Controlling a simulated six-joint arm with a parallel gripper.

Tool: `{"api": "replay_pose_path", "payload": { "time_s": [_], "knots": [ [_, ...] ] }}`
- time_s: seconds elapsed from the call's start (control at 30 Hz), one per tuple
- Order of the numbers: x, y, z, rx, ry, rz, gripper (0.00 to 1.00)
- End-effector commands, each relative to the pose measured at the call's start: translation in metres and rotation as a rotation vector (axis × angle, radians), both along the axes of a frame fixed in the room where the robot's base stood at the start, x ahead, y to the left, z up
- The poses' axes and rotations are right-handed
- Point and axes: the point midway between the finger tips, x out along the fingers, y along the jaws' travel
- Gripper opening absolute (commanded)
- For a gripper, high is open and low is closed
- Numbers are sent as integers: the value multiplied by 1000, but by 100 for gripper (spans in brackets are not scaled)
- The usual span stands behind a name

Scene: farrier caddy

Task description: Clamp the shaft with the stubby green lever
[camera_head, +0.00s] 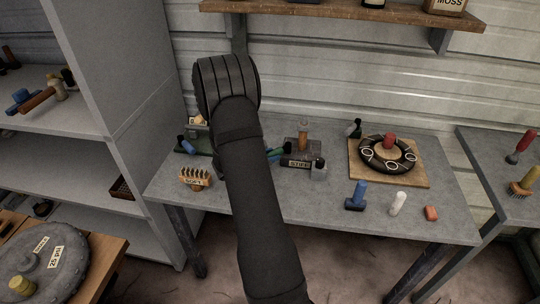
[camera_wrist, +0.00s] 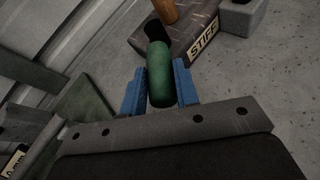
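A stubby green lever (camera_wrist: 160,72) lies between the two blue fingers of my gripper (camera_wrist: 160,92) in the wrist view, its rounded end toward the camera. The fingers flank it closely; I cannot tell whether they press on it. A dark block (camera_wrist: 183,38) labelled STIFF is just beyond the lever, with a brown upright cylinder (camera_wrist: 165,10) on it. In the head view this block (camera_head: 296,162) and the brown cylinder (camera_head: 303,133) stand right of my arm, which mostly hides my gripper. I cannot tell which part is the shaft.
A dark ring on a wooden board (camera_head: 420,178) lies right. A shelf (camera_head: 350,14) hangs above.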

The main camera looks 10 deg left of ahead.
Motion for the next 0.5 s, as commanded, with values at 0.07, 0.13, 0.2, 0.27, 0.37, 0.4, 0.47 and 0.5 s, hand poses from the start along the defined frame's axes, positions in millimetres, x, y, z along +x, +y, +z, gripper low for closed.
{"api": "replay_pose_path", "payload": {
  "time_s": [0.07,0.13,0.2,0.27,0.37,0.4,0.47,0.5],
  "knots": [
    [1,0,1,1,-2,-1,44],
    [0,0,1,1,-2,-1,49],
    [0,0,0,1,-1,0,49],
    [0,0,0,1,-1,0,49],
    [0,0,0,1,-1,0,49],
    [-1,1,1,0,0,0,49],
    [-4,4,2,1,0,1,49],
    [-7,6,4,0,0,1,49]
  ]
}}
